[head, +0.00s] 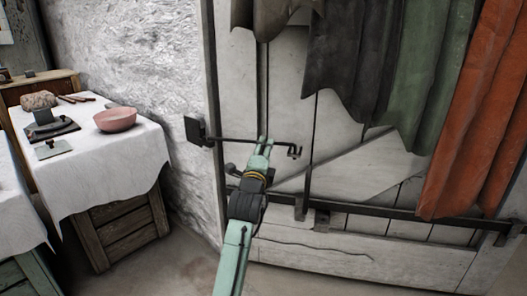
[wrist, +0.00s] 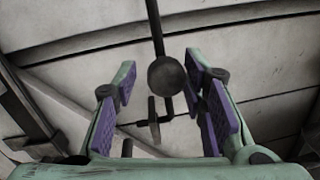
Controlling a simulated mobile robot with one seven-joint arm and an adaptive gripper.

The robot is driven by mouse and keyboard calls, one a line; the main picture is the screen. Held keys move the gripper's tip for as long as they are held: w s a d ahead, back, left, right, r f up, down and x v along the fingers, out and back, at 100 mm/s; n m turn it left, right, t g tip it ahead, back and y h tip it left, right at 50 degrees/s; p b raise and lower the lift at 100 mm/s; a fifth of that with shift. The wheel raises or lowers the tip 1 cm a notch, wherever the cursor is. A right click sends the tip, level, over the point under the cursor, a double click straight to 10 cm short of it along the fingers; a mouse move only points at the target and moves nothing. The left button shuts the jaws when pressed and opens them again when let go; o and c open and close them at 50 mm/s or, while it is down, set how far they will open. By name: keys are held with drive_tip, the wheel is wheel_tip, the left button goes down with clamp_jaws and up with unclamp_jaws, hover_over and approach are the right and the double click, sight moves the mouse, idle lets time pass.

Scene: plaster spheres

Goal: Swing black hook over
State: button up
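The black hook (head: 235,140) is a thin dark rod that runs right from a square wall plate beside the plank door. Its right end bends down near a small dark fitting on the door. My gripper (head: 266,141) overlaps the rod in the head view, left of the bent end. In the wrist view my gripper (wrist: 160,70) is open, with purple pads apart. A dark rod with a round knob (wrist: 166,76) shows between the fingers, with a gap to each pad. I cannot tell how deep it sits between them.
The plank door (head: 285,85) has a dark horizontal bar (head: 375,212) below the hook. Grey, green and orange cloths (head: 475,110) hang over its upper right. At left, a white-clothed table (head: 110,165) holds a pink bowl (head: 115,119) and a stand. Bare floor shows in front.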

drive_tip(key=shift+o, duration=0.5)
drive_tip(key=shift+r, duration=0.1)
drive_tip(key=shift+r, duration=0.15)
wheel_tip(320, 180, up, 10)
drive_tip(key=shift+f, duration=0.15)
drive_tip(key=s+f+b, duration=0.1)
drive_tip(key=s+b, duration=0.1)
drive_tip(key=s, duration=1)
drive_tip(key=shift+s+a, duration=0.2)
drive_tip(key=shift+a, duration=0.25)
idle(0.4)
drive_tip(key=shift+f, duration=0.1)
